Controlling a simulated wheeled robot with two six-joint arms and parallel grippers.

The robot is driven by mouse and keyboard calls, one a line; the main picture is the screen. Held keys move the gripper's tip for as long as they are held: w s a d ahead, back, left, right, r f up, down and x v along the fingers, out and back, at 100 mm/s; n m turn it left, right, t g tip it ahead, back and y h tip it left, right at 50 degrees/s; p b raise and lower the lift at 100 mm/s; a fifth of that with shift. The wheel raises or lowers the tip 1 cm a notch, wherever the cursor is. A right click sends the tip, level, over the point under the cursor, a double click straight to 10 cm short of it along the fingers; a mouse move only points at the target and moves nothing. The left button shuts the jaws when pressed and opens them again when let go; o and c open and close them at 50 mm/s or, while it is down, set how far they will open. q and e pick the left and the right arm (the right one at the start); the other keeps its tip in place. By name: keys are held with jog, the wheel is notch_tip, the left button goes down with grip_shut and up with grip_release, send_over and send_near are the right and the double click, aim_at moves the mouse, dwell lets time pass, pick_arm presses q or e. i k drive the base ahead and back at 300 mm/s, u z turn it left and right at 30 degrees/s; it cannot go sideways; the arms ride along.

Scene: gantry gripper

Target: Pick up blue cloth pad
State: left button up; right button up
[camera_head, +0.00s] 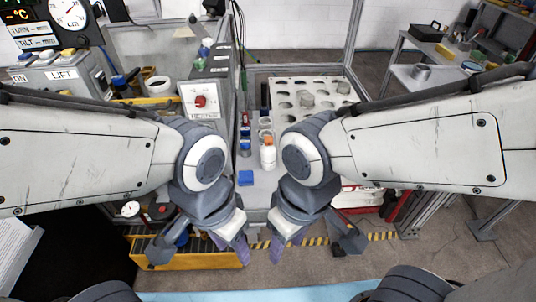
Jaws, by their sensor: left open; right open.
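The blue cloth pad (246,178) looks like a small flat blue square. It lies on the grey bench (262,192) near its front, in the gap between my two arms. My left gripper (200,250) is open and empty, with its fingers spread wide, below and to the left of the pad in the picture. My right gripper (313,246) is open and empty, below and to the right of the pad. Neither gripper touches the pad, and the pad's top shows clear.
A white bottle with an orange cap (268,153) stands behind the pad, near several small blue-capped containers (245,148). A holed rack (300,92) lies further back. A yellow bin (190,261) sits low behind my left gripper.

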aim_at(246, 176)
jog(key=u, duration=0.3)
jog(key=i, duration=1.05)
jog(key=z, duration=0.3)
